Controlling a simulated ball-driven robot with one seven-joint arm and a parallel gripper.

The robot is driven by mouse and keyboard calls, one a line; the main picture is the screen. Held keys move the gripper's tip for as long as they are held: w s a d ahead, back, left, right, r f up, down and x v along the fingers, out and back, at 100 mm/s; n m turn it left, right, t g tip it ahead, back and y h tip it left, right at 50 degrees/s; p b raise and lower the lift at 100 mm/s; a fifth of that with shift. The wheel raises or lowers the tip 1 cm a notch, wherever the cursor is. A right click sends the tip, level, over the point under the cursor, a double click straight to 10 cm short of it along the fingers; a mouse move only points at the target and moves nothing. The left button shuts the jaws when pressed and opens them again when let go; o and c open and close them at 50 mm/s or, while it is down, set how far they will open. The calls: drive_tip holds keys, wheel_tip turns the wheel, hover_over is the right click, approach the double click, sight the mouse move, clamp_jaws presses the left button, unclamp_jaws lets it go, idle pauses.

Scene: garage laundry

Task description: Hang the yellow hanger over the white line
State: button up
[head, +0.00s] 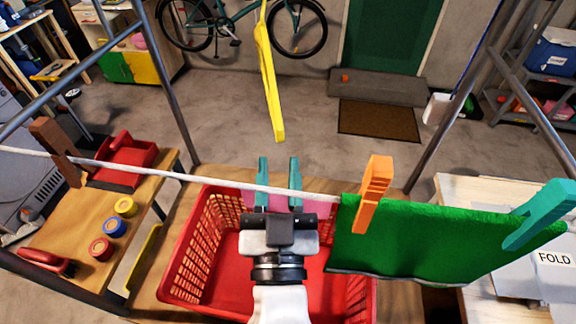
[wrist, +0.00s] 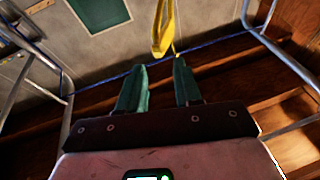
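The yellow hanger (head: 268,80) is upright and edge-on beyond my gripper in the head view; its top runs out of the frame. In the wrist view the hanger (wrist: 163,35) is ahead of the fingers, at the top of the picture and cut off. The white line (head: 170,173) crosses the head view from the left edge to the green cloth. My gripper (head: 279,180) is open, with its two teal fingers apart and nothing between them. The fingers show at the line in the head view; I cannot tell their distance from it. In the wrist view the open gripper (wrist: 158,85) is apart from the hanger.
A green cloth (head: 430,240) hangs on the line at right, with orange (head: 373,193) and teal (head: 540,213) clothespins. A brown clothespin (head: 57,150) is on the line at left. A red basket (head: 190,250) is below. Grey metal posts (head: 175,85) stand on both sides.

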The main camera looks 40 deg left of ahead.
sight(279, 107)
drive_tip(key=shift+p+x, duration=0.75)
drive_tip(key=shift+x, duration=4.45)
drive_tip(key=shift+c, duration=0.5)
clamp_jaws()
drive_tip(key=shift+r+p, duration=0.85)
drive_tip(key=shift+r, duration=0.4)
drive_tip(key=shift+r+b, duration=0.35)
drive_tip(key=shift+r, duration=0.6)
